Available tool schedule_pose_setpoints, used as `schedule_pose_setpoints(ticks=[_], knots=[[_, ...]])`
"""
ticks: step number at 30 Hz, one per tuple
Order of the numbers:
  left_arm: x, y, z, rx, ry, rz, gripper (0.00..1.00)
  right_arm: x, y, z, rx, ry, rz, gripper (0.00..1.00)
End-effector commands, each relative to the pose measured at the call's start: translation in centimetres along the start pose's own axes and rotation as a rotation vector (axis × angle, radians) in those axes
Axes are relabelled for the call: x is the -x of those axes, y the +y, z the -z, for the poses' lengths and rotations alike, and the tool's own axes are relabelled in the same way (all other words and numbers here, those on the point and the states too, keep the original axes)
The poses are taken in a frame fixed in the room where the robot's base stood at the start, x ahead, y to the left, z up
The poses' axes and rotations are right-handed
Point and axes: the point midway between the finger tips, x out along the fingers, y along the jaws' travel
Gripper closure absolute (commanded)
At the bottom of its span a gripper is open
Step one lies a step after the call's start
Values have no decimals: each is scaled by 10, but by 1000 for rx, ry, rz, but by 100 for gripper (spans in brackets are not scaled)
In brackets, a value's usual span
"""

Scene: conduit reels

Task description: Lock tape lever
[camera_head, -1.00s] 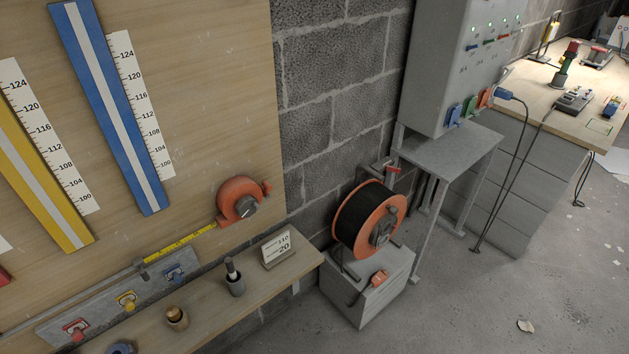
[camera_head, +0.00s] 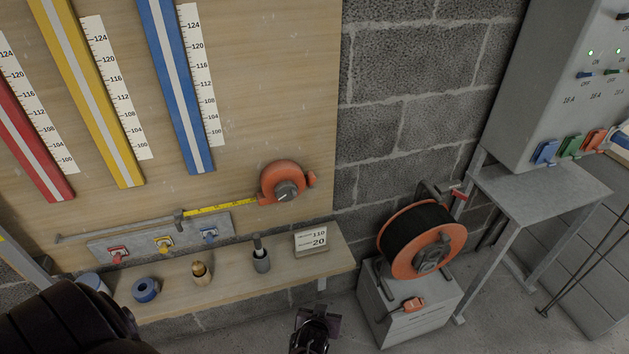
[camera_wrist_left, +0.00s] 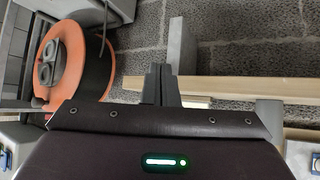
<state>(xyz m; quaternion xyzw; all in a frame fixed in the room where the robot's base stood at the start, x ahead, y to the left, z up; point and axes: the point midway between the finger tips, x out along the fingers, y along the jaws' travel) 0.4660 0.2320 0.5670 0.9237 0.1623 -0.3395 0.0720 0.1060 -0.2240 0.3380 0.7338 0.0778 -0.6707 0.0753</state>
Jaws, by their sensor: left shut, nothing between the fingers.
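The orange tape measure (camera_head: 277,178) is fixed on the wooden board, low and near its right edge. It has a grey knob (camera_head: 287,191) on its front and a small orange tab (camera_head: 311,179) at its right side. Its yellow tape (camera_head: 215,208) runs out to the left to a grey bar. My left gripper (camera_head: 316,322) is at the bottom of the head view, below the shelf's right end and well apart from the tape measure. In the left wrist view its fingers (camera_wrist_left: 160,84) are shut and empty. The tape measure is not in the wrist view. My right gripper is not in view.
A wooden shelf (camera_head: 225,272) juts out below the board, with a sign (camera_head: 310,239), a dark-topped grey cup (camera_head: 261,254) and a blue roll (camera_head: 145,290). An orange cable reel (camera_head: 421,241) stands on a grey box to the right. The wall between board and reel is bare.

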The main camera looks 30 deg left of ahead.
Motion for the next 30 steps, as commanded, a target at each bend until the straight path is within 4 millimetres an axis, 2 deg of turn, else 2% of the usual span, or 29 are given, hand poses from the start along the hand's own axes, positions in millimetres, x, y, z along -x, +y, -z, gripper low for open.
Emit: schedule_pose_setpoints(ticks=[1, 3, 6, 9, 12, 15, 19, 30], knots=[[5, 4, 46, 82, 82, 14, 100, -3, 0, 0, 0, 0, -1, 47], [19, 4, 103, 202, 183, 36, 100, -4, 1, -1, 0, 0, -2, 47], [48, -5, 178, 379, 320, 61, 100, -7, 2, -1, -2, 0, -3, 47], [81, -20, 236, 550, 435, 75, 100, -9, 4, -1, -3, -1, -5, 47], [113, -37, 276, 696, 525, 83, 100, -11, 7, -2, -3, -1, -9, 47], [137, -52, 301, 803, 587, 84, 100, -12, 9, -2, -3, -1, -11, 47], [155, -63, 316, 879, 628, 86, 100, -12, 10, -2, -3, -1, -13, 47], [159, -65, 320, 898, 638, 85, 100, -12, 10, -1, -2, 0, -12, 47]])
